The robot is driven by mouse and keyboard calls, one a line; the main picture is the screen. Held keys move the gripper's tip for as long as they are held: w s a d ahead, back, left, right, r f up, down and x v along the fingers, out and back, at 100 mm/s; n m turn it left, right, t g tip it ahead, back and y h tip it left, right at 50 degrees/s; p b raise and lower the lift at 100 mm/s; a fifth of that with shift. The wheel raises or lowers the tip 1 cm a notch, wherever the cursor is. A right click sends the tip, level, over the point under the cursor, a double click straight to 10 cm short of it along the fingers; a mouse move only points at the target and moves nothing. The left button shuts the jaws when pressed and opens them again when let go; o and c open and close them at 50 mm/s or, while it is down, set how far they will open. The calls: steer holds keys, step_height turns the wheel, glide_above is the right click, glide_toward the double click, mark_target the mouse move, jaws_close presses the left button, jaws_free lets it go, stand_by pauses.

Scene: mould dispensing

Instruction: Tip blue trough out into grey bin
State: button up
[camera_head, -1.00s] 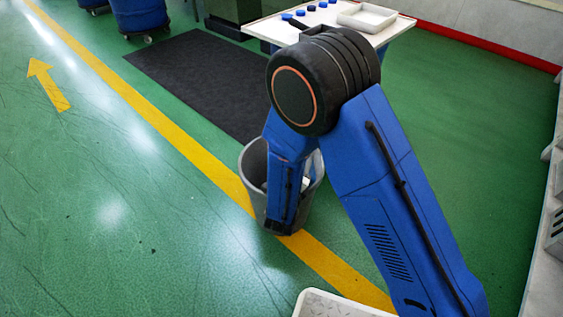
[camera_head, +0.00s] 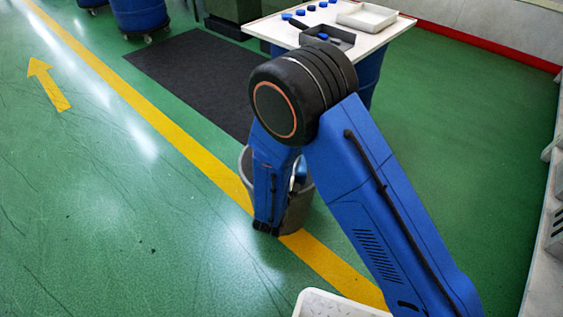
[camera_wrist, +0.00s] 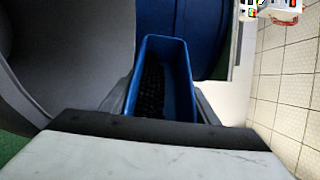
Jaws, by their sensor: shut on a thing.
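The blue trough (camera_wrist: 181,80) is in the middle of the wrist view, with dark, granular-looking contents along its left side. My gripper (camera_wrist: 160,98) is shut on the trough, a finger on either side. The grey bin (camera_wrist: 62,50) fills the left of the wrist view, its wall curving beside the trough. In the head view the grey bin (camera_head: 299,212) stands on the floor behind my forearm, which hides my gripper and much of the bin. A small blue patch (camera_head: 301,168) at the bin's mouth may be the trough.
A white table (camera_head: 378,40) stands behind my arm, with a dark grey tray (camera_head: 341,37), a white tray (camera_head: 366,17) and several small blue pieces. A blue drum (camera_head: 369,80) is under it. A dark mat (camera_head: 190,75) lies left.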

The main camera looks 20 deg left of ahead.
steer(key=shift+s+a+r+n+t+p, duration=0.1)
steer(key=shift+a+r+n+t, duration=0.15)
steer(key=shift+n, duration=0.4)
steer(key=shift+s+a+r+n+t+p, duration=0.1)
steer(key=shift+a+n+t, duration=0.15)
steer(key=shift+n, duration=0.35)
steer(key=shift+s+a+r+n+t+p, duration=0.1)
steer(key=shift+a+r+n+t, duration=0.15)
steer(key=shift+n, duration=0.4)
stand_by(0.9)
steer(key=shift+s+a+r+n+t+y+p, duration=0.15)
steer(key=shift+r+n+t+p, duration=0.1)
steer(key=shift+r+n, duration=0.25)
steer(key=shift+w+a+r+n+t+y+p, duration=0.15)
steer(key=shift+r+n+t+p, duration=0.15)
steer(key=shift+n, duration=0.3)
stand_by(0.6)
steer(key=shift+s+d, duration=0.1)
steer(key=shift+d+f+m+g, duration=0.3)
steer(key=shift+f+m+g, duration=0.2)
steer(key=shift+f+m, duration=0.4)
steer(key=shift+w+d+f+m+g, duration=0.1)
steer(key=shift+w+d+m+g, duration=0.05)
steer(key=shift+m, duration=0.4)
steer(key=shift+w+d+f+m+g, duration=0.1)
steer(key=shift+w+d+m+g, duration=0.05)
steer(key=shift+m, duration=0.4)
